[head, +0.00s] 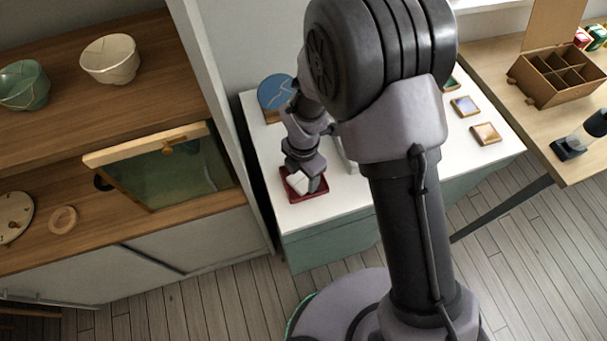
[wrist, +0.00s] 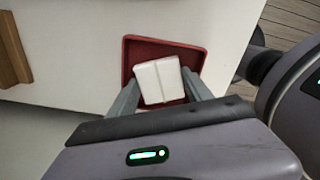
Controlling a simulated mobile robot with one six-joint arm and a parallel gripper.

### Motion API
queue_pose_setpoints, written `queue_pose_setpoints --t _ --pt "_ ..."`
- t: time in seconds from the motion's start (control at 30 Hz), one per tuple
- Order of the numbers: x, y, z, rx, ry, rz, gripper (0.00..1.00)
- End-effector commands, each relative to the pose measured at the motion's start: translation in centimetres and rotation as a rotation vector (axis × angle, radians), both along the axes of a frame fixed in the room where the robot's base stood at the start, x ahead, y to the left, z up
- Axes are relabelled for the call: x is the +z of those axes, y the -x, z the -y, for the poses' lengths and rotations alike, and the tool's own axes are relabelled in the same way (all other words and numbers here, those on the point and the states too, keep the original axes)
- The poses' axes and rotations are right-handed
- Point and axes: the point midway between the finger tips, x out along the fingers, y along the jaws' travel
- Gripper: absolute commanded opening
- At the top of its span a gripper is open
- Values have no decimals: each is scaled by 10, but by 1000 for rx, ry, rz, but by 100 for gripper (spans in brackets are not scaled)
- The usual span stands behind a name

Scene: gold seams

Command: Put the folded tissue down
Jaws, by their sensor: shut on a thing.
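The folded tissue (wrist: 158,80) is a white folded square with a crease down its middle. My gripper (wrist: 160,92) is shut on it, with one grey finger at each side. The tissue is over a red tray (wrist: 198,55); I cannot tell whether it touches the tray's floor. In the head view the tissue (head: 297,182) shows small and white under my gripper (head: 309,183), at the red tray (head: 305,197) near the front left corner of the white table.
The white table (head: 345,190) has free room beside the tray. A round blue piece (head: 275,92) stands behind it, and small framed tiles (head: 485,133) lie at the right. A wooden cabinet (head: 60,155) stands to the left. A divided wooden box (head: 555,78) is on the right-hand table.

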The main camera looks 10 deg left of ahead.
Motion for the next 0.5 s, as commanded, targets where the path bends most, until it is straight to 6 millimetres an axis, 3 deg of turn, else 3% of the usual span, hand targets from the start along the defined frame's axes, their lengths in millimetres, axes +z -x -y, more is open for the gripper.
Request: queue_pose_setpoints --t 0.37,0.5 --pt "1 0 0 0 0 0 67" --pt "28 -1 0 -1 -1 2 67"
